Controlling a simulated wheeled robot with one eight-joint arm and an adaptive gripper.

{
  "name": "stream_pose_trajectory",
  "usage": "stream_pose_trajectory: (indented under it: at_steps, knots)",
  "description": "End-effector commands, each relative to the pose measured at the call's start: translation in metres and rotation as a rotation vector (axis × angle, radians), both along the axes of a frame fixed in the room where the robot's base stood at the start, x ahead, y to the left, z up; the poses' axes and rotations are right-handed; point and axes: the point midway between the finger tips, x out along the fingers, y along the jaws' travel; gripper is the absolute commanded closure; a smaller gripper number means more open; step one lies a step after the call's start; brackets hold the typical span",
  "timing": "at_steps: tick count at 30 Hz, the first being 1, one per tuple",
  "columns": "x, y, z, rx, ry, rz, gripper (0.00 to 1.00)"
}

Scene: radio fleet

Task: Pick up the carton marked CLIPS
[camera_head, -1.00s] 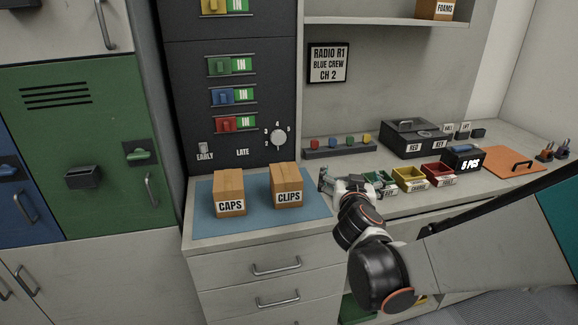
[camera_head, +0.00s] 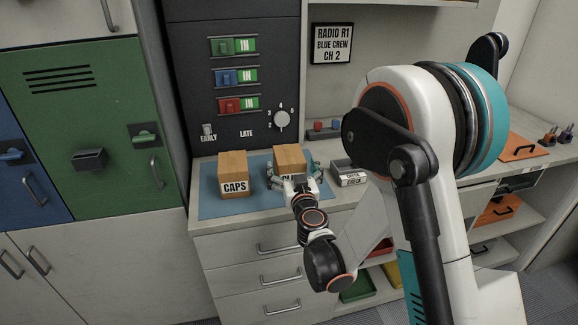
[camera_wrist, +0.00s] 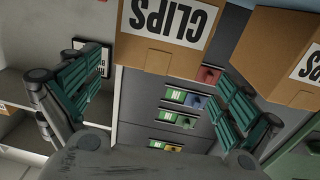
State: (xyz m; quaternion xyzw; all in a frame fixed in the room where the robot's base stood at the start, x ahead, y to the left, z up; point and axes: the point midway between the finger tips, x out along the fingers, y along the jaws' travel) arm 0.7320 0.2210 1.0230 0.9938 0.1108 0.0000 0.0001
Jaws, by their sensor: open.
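The carton marked CLIPS (camera_head: 289,157) is a brown box standing upright on the blue mat (camera_head: 213,204). In the head view my gripper (camera_head: 294,180) is at its front and hides most of its label. In the wrist view the picture is upside down, and the CLIPS carton (camera_wrist: 150,52) shows at the top, between and beyond the two spread green-padded fingers. My gripper (camera_wrist: 160,72) is open with nothing held. I cannot tell whether a finger touches the carton.
The carton marked CAPS (camera_head: 233,172) stands left of CLIPS on the mat, and beside the right finger in the wrist view (camera_wrist: 275,60). A dark switch panel (camera_head: 190,60) rises behind. A box with a CHECK label (camera_head: 348,173) sits to the right. Drawers (camera_head: 260,270) are below.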

Motion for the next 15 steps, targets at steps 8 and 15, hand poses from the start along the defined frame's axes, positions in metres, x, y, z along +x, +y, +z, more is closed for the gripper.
stream_pose_trajectory:
  at_steps: [8, 15]
  knots:
    - [0.027, 0.005, -0.001, 0.000, 0.000, -0.001, 0.02]
    - [0.055, 0.007, -0.007, 0.000, 0.000, -0.002, 0.02]
